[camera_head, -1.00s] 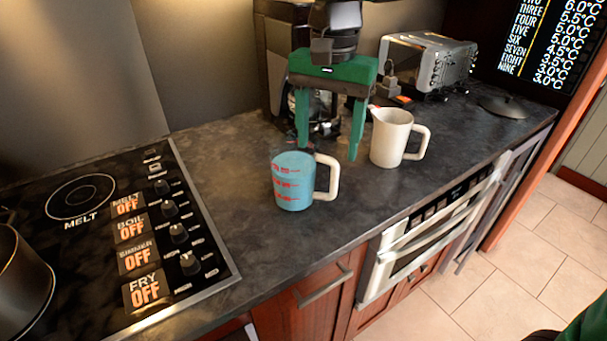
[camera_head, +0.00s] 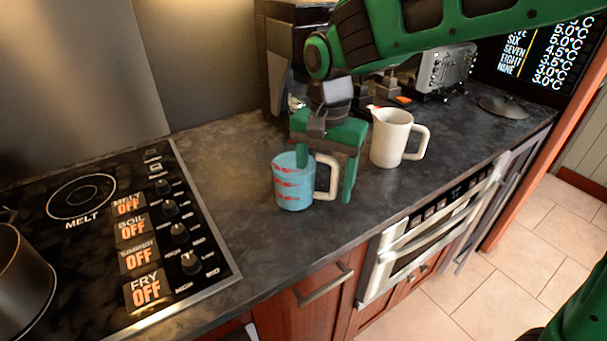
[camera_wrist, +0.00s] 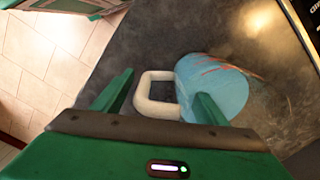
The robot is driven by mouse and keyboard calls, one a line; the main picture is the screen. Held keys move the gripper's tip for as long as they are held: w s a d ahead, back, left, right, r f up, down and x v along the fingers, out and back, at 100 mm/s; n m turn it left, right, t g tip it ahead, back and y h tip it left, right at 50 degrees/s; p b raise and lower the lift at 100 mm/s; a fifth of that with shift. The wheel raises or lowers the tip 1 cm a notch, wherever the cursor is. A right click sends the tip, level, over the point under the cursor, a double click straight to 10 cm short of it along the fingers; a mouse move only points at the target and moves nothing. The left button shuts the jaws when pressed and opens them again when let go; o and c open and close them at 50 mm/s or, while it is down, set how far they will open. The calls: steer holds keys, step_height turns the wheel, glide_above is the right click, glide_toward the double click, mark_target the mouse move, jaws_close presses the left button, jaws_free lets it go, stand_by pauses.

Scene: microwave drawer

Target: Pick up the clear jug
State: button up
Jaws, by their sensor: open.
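A jug with blue sides and red markings (camera_head: 291,184) stands upright on the dark counter, its pale handle (camera_head: 333,178) facing right. The wrist view shows the same jug (camera_wrist: 222,90) and its handle (camera_wrist: 145,93). It best fits the clear jug, though I cannot tell whether the blue is its wall or contents. My gripper (camera_head: 326,176) is open and points down over the handle side. In the wrist view, the handle lies between the fingers (camera_wrist: 162,92), one finger overlapping the jug's body. I cannot tell whether that finger touches the jug or reaches inside.
A white jug (camera_head: 389,138) with a red-tipped spout stands close to the right of my gripper. A silver toaster (camera_head: 446,72) and a coffee machine (camera_head: 285,60) are behind. A black hob (camera_head: 110,230) with a pot (camera_head: 22,285) is left. Counter front-left of the jug is clear.

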steer(key=shift+f, duration=0.35)
steer(key=shift+c, duration=0.6)
steer(key=c, duration=1.5)
jaws_close()
steer(key=shift+r, duration=0.15)
